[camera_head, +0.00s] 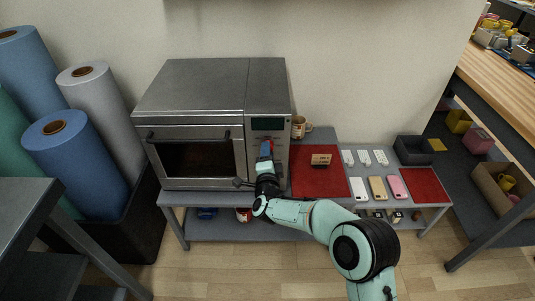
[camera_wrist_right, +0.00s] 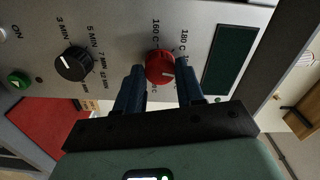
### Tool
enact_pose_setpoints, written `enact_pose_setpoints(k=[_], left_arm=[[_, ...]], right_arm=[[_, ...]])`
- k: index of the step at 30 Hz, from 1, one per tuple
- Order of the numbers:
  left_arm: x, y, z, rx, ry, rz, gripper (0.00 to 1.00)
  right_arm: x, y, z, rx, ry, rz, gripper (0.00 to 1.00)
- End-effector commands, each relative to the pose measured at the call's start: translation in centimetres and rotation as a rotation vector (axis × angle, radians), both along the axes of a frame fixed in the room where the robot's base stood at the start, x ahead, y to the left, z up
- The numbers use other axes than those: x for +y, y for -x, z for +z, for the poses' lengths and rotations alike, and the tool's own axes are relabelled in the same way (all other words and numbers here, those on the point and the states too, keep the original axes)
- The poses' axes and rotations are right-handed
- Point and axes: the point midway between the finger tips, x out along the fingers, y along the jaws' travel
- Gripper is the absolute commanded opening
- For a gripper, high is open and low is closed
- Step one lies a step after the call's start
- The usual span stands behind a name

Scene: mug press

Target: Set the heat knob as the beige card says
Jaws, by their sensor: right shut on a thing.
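The red heat knob (camera_wrist_right: 159,66) is on the oven's grey control panel, between the fingers of my right gripper (camera_wrist_right: 160,92) in the right wrist view. The gripper is shut on it. Labels "160 C" and "180 C" are printed beside the knob. A pale mark shows on the knob's face, but I cannot tell which label it points to. In the head view my right gripper (camera_head: 266,158) is at the panel and hides most of the knob. A small tan card (camera_head: 321,160) with dark print is on the red mat; its words are too small to read. My left gripper is out of view.
The grey oven (camera_head: 205,100) stands on a low table. A black timer knob (camera_wrist_right: 74,64) and a green button (camera_wrist_right: 18,78) are beside the red knob. A mug (camera_head: 299,126) stands right of the oven. Several white, beige and pink pieces lie right of the red mat (camera_head: 318,187).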

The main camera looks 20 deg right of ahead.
Motion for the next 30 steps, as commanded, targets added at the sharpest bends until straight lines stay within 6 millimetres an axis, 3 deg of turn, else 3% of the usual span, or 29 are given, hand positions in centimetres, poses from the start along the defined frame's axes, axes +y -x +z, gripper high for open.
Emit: enact_pose_setpoints(k=[15, 30], left_arm=[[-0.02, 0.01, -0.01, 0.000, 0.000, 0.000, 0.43], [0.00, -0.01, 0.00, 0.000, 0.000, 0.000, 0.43]], right_arm=[[0.00, 0.01, -0.03, -0.126, -0.445, 0.001, 0.07], [0.05, 0.01, 0.05, -0.186, -0.652, 0.001, 0.07]])
